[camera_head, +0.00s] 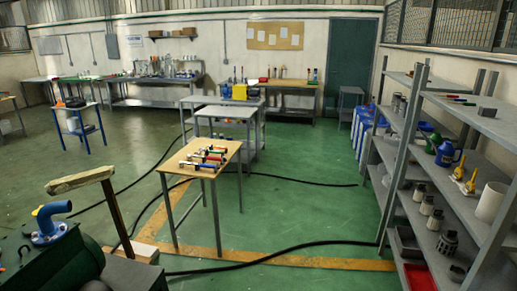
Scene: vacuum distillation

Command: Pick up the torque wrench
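A small wooden-topped table (229,146) stands in the middle of the floor. Several long hand tools (207,158) with red, yellow, dark and metallic parts lie side by side on it. They are too small to tell which one is the torque wrench, or whether it is among them. Neither of my grippers is in view.
Black hoses (300,247) cross the green floor around the table. A grey shelf rack (395,150) with parts stands at right. A green machine with a blue pipe (48,216) fills the lower left. Grey tables (228,112) stand behind. Floor right of the table is mostly clear.

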